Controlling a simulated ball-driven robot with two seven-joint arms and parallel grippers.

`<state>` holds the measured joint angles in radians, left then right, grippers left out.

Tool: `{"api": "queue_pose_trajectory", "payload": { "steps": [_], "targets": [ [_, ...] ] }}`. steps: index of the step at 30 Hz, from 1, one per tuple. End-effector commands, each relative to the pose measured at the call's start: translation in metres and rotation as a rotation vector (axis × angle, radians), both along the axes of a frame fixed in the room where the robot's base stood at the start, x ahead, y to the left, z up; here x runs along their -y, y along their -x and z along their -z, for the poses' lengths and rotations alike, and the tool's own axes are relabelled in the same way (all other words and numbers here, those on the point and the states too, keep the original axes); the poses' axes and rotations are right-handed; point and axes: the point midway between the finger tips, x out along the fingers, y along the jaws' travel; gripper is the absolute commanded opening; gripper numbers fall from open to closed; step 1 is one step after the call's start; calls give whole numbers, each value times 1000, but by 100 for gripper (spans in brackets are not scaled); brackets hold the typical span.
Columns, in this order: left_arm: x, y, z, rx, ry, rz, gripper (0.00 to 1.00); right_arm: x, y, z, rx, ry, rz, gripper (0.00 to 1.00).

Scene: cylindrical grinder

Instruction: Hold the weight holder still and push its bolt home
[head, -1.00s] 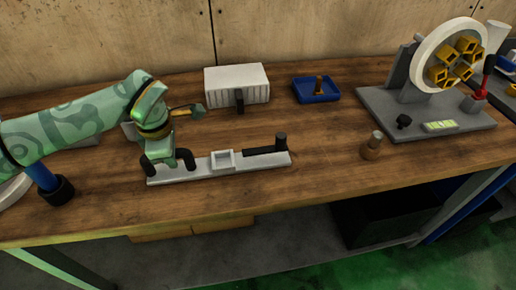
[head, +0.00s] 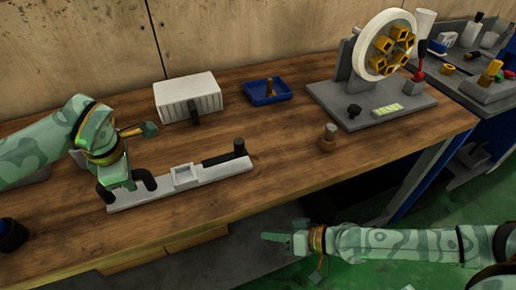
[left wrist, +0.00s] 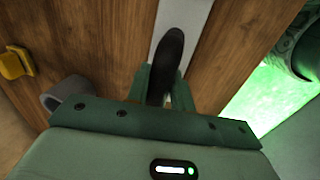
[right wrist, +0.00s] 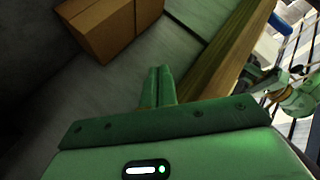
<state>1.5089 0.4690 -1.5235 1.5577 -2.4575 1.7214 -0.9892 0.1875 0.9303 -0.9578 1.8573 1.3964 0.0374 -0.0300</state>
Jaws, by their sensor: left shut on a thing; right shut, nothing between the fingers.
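The weight holder (head: 205,177) is a long pale bar lying on the wooden table, with a square raised pocket in its middle and a black arched handle (head: 146,181) at its left end. Its bolt (head: 224,157) is a black bar with an upright knob, lying along the right end of the holder. My left gripper (head: 122,187) is shut on the black handle, which also shows between its fingers in the left wrist view (left wrist: 170,50). My right gripper (head: 268,237) is shut and empty, in front of the table's front edge, apart from the holder; its closed fingers show in the right wrist view (right wrist: 160,82).
A white ribbed box (head: 187,97) and a blue tray (head: 260,95) stand behind the holder. A small brown and grey knobbed piece (head: 328,140) stands to the right. A grey stand with a white ring (head: 377,45) is further right. Cardboard (right wrist: 110,25) lies under the table.

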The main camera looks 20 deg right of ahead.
Motion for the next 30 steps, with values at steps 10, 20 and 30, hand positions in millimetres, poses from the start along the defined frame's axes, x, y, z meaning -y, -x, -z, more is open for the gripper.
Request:
{"api": "queue_pose_trajectory", "payload": {
  "steps": [10,20,30],
  "targets": [
    [0,0,1,-2,-1,1,0,-70,-7,-121,-16,-456,108,0],
    [0,0,1,-1,-1,0,0,44,-39,-138,-117,-699,403,0],
    [0,0,1,-1,-1,0,0,106,-47,-162,-175,-853,477,0]
  ]
}}
